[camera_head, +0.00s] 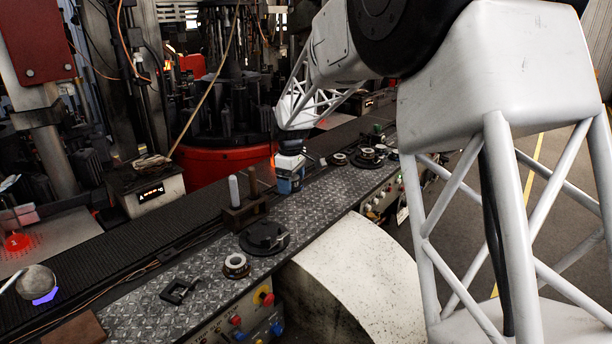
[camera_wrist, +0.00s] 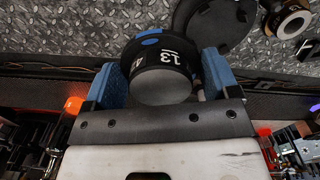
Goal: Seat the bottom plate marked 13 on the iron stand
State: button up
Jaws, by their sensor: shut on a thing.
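My gripper (camera_wrist: 160,72) is shut on a dark round piece marked 13 (camera_wrist: 172,60), held between its two blue fingers in the wrist view. A wider black rim with blue marks shows at the far side of that piece. In the head view my gripper (camera_head: 288,182) is over the patterned metal deck, and the piece is hard to make out there. A flat black round base (camera_head: 264,237), perhaps the iron stand, lies on the deck to the lower left of my gripper. It also seems to show in the wrist view (camera_wrist: 222,22), apart from the held piece.
A block with a white and a brown peg (camera_head: 243,203) stands left of my gripper. A small ring (camera_head: 236,265) and a black open frame (camera_head: 181,290) lie nearer the front left. More round parts (camera_head: 368,157) sit to the right. A dark conveyor (camera_head: 190,222) runs behind.

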jog(key=s+a+n, duration=0.5)
jog(key=a+n, duration=0.2)
jog(key=a, duration=0.1)
jog(key=shift+s+a+f+n, duration=0.3)
jog(key=shift+s+f+n, duration=0.05)
jog(key=shift+f+n, duration=0.05)
jog(key=shift+f, duration=0.2)
send_over(265, 233)
jog(key=shift+f, duration=4.3)
jog(key=shift+f, duration=0.8)
